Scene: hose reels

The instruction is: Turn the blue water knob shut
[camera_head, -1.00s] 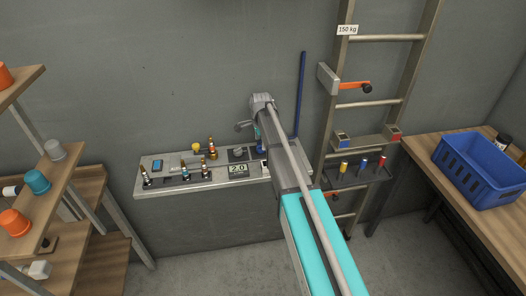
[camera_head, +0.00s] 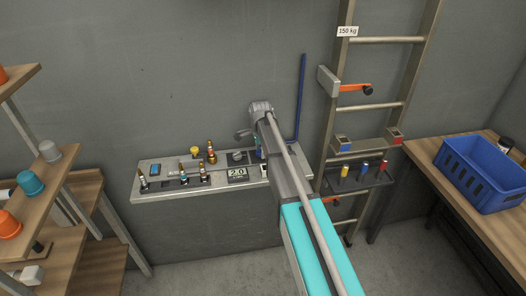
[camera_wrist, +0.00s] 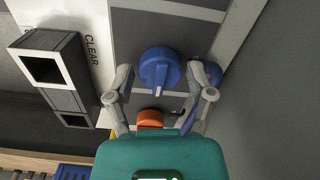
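The blue water knob (camera_wrist: 160,72) is round with a raised grip bar. It is mounted on a grey panel in the wrist view. My gripper (camera_wrist: 163,85) is open, with one finger on each side of the knob's lower part. The left finger looks close to the knob's edge and the right one has a wider gap. I cannot tell whether either touches it. In the head view my arm hides the knob and most of the gripper.
An orange knob (camera_wrist: 150,118) sits below the blue one, between the fingers. A grey box (camera_wrist: 58,72) beside the "CLEAR" label stands to the left. A blue pipe (camera_head: 300,95) runs up the wall, and a ladder (camera_head: 365,105) leans to its right.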

